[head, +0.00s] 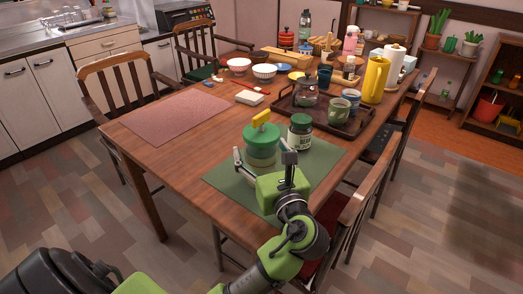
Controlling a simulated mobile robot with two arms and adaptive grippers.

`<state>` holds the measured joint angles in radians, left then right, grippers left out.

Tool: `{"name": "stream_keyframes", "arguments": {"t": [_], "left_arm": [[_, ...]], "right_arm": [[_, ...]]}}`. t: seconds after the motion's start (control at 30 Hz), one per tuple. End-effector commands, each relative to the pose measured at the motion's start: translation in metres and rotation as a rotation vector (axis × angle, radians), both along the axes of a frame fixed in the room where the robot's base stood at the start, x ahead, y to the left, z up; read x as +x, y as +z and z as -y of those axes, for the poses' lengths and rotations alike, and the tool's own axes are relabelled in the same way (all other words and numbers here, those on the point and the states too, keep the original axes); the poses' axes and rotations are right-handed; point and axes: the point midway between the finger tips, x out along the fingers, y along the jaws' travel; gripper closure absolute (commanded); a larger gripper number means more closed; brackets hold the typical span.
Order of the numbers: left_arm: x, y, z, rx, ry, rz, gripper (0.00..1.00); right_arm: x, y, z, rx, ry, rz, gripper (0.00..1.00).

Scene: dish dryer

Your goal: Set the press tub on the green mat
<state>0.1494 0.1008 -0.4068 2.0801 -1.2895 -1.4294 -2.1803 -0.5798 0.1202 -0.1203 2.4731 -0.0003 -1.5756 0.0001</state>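The press tub (261,156) is a pale, clear-sided tub with a green lid and a yellow press handle on top. It stands upright over the far left part of the green mat (232,184) and appears to rest on it. My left gripper (264,158) is at the tub's near side, one finger to its left and one to its right. The fingers look spread wider than the tub, with small gaps. The gripper body hides part of the tub's lower front and the mat. My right gripper is not in view.
A dark green jar (300,134) with a white label stands close right of the tub. Behind is a dark tray (350,130) with a glass teapot and mugs. A yellow pitcher (375,80) stands farther right. The pink placemat (175,118) on the left is bare.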

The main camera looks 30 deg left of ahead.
Motion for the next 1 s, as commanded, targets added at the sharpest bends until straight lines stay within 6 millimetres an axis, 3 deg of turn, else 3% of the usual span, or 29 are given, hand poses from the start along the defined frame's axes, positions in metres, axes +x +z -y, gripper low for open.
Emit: {"name": "stream_keyframes", "arguments": {"t": [0.3,0.47,0.7,1.0], "left_arm": [[0.0,0.003,0.0,-0.001,0.0,0.003,0.27],[-0.013,0.003,0.017,-0.004,-0.002,-0.001,0.27],[-0.045,0.003,0.058,-0.005,-0.002,-0.002,0.27],[-0.071,0.003,0.091,-0.003,-0.001,0.0,0.27]], "right_arm": [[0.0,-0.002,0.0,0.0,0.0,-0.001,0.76],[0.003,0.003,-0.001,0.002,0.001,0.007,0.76],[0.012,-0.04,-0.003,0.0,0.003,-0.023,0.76],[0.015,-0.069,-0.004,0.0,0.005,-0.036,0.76]]}}
